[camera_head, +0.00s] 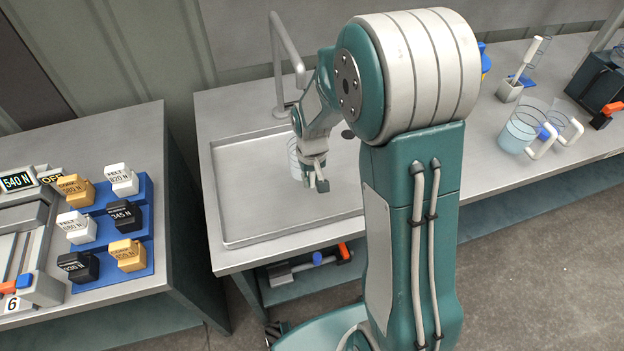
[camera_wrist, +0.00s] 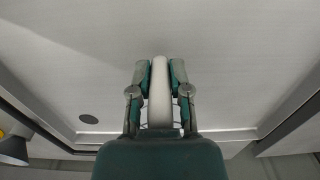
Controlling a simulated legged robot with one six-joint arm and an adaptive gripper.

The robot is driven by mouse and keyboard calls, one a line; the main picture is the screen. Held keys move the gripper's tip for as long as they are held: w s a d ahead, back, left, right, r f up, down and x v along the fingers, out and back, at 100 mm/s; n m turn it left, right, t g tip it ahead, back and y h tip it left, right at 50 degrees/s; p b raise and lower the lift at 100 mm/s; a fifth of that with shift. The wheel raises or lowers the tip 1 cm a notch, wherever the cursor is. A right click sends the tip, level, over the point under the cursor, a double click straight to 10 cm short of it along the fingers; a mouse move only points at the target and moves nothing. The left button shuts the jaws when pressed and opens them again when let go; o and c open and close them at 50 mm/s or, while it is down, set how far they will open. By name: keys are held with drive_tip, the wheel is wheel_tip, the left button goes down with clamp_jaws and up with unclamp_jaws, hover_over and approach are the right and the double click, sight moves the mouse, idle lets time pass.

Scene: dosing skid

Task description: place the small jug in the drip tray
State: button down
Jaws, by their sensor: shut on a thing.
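The drip tray (camera_head: 245,205) is a wide, shallow grey metal basin set in the bench, with a raised rim. My gripper (camera_head: 314,172) is over it, toward the tray's back. The gripper is shut on a clear jug (camera_head: 295,165), which is partly hidden behind the fingers. In the wrist view my gripper (camera_wrist: 160,85) has its two fingers closed on the jug's white handle (camera_wrist: 160,95), with the tray's bare floor (camera_wrist: 80,60) beyond. I cannot tell whether the jug touches the tray floor.
A bent tap (camera_head: 285,55) rises at the tray's back. Clear jugs with white handles (camera_head: 520,130) stand on the bench at right, near a black device (camera_head: 598,85). Labelled blocks on a blue rack (camera_head: 125,220) are on the left bench. The tray's front and left are clear.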

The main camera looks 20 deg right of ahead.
drive_tip(key=shift+f, duration=0.35)
drive_tip(key=c, duration=0.6)
unclamp_jaws()
wheel_tip(320, 180, up, 12)
drive_tip(key=s+r+t, duration=0.2)
drive_tip(key=s+r, duration=0.2)
drive_tip(key=s, duration=0.2)
drive_tip(key=s+r+t, duration=0.2)
drive_tip(key=s+r, duration=0.1)
drive_tip(key=s, duration=0.3)
drive_tip(key=s+r+t, duration=0.1)
drive_tip(key=s+r, duration=0.3)
drive_tip(key=s, duration=0.3)
drive_tip(key=shift+r+t, duration=0.3)
drive_tip(key=shift+t, duration=0.1)
